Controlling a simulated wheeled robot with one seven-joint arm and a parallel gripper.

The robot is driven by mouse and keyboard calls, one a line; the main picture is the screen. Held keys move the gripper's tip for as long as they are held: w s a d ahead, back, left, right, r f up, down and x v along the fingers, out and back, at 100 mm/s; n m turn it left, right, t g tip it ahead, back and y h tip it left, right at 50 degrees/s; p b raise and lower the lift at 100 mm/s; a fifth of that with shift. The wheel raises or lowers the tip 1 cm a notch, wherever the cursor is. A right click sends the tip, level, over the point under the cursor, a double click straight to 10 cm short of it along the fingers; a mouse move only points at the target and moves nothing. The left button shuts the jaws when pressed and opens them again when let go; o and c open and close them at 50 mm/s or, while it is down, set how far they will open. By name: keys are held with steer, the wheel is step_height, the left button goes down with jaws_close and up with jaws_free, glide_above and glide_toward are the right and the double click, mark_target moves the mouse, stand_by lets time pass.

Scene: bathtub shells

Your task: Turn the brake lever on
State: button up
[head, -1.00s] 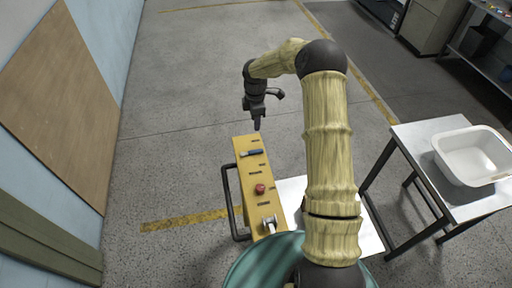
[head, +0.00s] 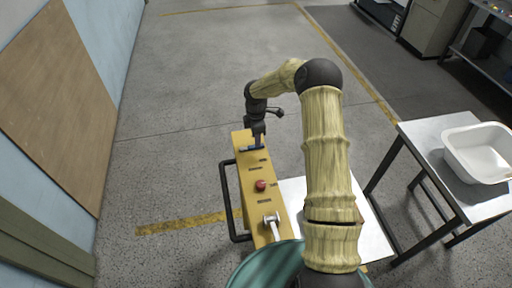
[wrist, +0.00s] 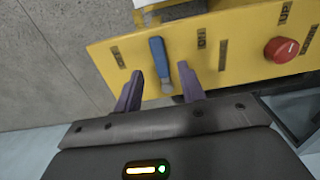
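A yellow control panel (head: 251,185) carries a lever with a blue handle (head: 250,148) at its far end. The blue lever also shows in the wrist view (wrist: 158,58), with a grey metal end. Small dark labels lie beside it, too small to read, so I cannot tell from them which control is the brake. My gripper (head: 258,141) is over the far end of the panel. In the wrist view my gripper (wrist: 160,70) is open, with one purple finger on each side of the blue lever and gaps between. In the head view the gripper partly covers the lever.
A red button (head: 261,185) sits mid-panel, and a pale T-shaped lever (head: 272,219) is at the near end. A dark rail (head: 228,205) runs along the panel's left side. A table (head: 420,133) with a white basin (head: 474,160) stands right. Floor beyond is clear.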

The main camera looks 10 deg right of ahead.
mark_target(252, 147)
step_height(252, 147, down, 4)
steer(key=shift+f+b, duration=0.1)
steer(key=shift+b, duration=0.85)
jaws_close()
